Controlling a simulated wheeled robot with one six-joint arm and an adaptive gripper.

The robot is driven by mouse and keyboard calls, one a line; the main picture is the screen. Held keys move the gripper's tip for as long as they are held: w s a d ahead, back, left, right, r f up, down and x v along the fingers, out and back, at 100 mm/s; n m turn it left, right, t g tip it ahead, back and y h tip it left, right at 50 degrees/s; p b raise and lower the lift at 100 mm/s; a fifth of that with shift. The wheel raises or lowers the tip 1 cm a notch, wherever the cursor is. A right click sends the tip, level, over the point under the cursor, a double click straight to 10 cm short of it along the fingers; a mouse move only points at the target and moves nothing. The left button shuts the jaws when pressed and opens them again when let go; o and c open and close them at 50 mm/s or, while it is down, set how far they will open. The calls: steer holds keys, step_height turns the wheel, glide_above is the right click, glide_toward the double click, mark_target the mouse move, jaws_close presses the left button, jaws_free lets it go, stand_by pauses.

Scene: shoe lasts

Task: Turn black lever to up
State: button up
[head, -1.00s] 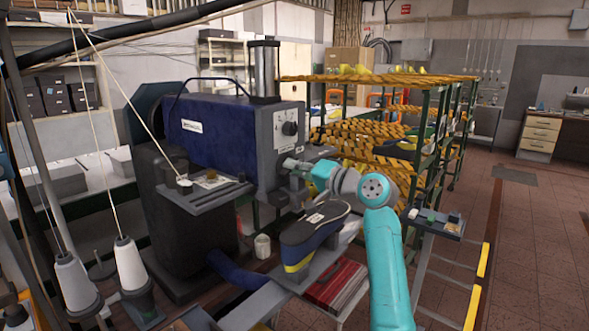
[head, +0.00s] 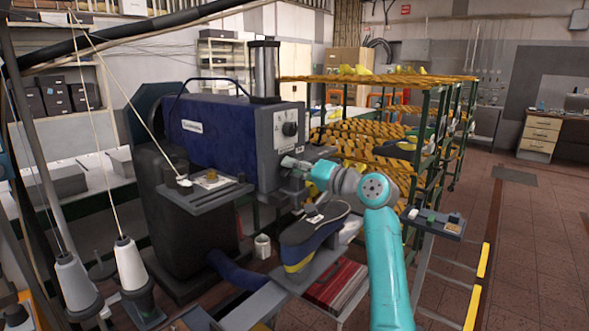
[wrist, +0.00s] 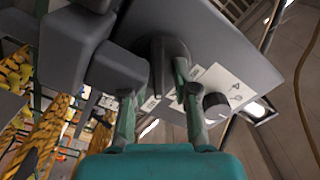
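The blue-and-grey machine (head: 215,130) stands left of centre in the head view, with a round dark knob (head: 289,129) on its grey front panel. In the wrist view the knob (wrist: 216,106) is right of my fingers. A dark grey lever-like part (wrist: 158,65) sticks out of the machine between my fingertips; I take it for the black lever. My gripper (wrist: 154,82) has its two fingers apart, one on each side of this part. I cannot tell whether they touch it. In the head view my gripper (head: 291,163) is small against the machine front, and the lever is not clear there.
Grey machine blocks (wrist: 115,68) are close to the left finger in the wrist view. Open floor lies at the right.

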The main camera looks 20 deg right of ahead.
steer(key=shift+d+f, duration=0.15)
steer(key=shift+f, duration=0.05)
steer(key=v, duration=0.7)
steer(key=shift+s+d+r, duration=0.15)
steer(key=shift+s+d, duration=0.05)
steer(key=shift+s, duration=0.15)
steer(key=shift+s, duration=0.1)
